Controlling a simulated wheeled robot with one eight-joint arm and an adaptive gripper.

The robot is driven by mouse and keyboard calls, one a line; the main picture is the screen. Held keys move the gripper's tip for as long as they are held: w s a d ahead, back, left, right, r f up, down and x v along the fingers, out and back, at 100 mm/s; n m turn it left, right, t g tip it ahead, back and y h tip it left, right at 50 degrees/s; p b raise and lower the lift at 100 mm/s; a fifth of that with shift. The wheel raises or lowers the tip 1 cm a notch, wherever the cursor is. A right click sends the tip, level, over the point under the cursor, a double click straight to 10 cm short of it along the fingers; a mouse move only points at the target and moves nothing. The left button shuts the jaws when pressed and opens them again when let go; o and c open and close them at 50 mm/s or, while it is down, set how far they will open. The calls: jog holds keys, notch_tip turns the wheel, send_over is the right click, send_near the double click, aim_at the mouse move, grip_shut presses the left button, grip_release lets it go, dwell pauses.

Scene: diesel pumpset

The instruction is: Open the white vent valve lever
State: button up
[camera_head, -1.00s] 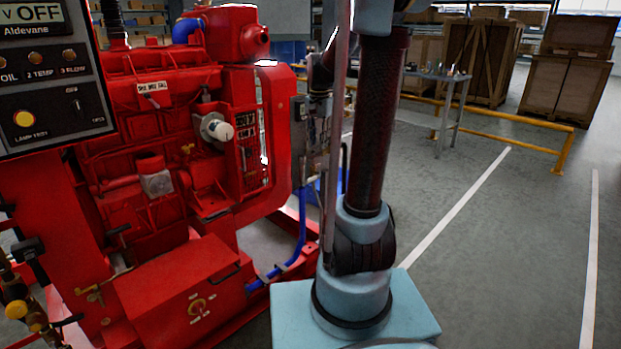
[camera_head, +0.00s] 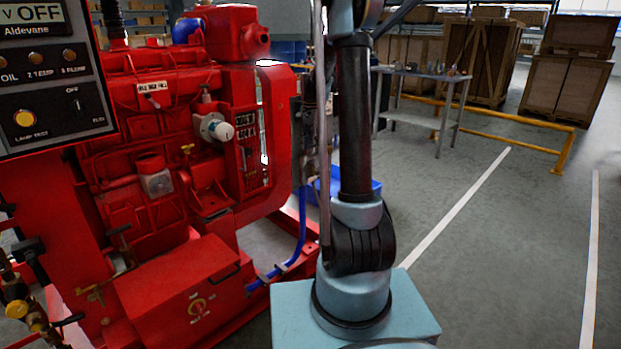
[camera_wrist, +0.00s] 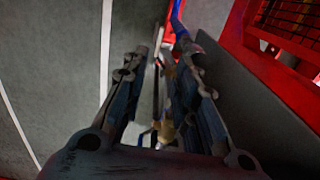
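I cannot make out the white vent valve lever for certain in either view. In the wrist view, the two fingers of my gripper (camera_wrist: 163,48) stand apart with a gap between them, so it is open. Through the gap shows a thin upright rod or pipe (camera_wrist: 157,62) and, lower down, a blurred brass-coloured fitting (camera_wrist: 167,131). I cannot tell whether the fingers touch either. In the head view my arm hides part of the pipework behind the engine, and my gripper is not visible there.
The red diesel engine (camera_head: 160,105) fills the left, with a control panel (camera_head: 55,75) in front. A blue hose (camera_head: 300,232) runs low beside it. A metal table (camera_head: 425,75), yellow rail (camera_head: 510,135) and crates (camera_head: 485,55) stand behind. The right floor is clear.

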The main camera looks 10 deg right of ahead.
notch_tip(320, 180, down, 14)
jog(key=shift+f, duration=0.15)
dwell(0.4)
grip_shut()
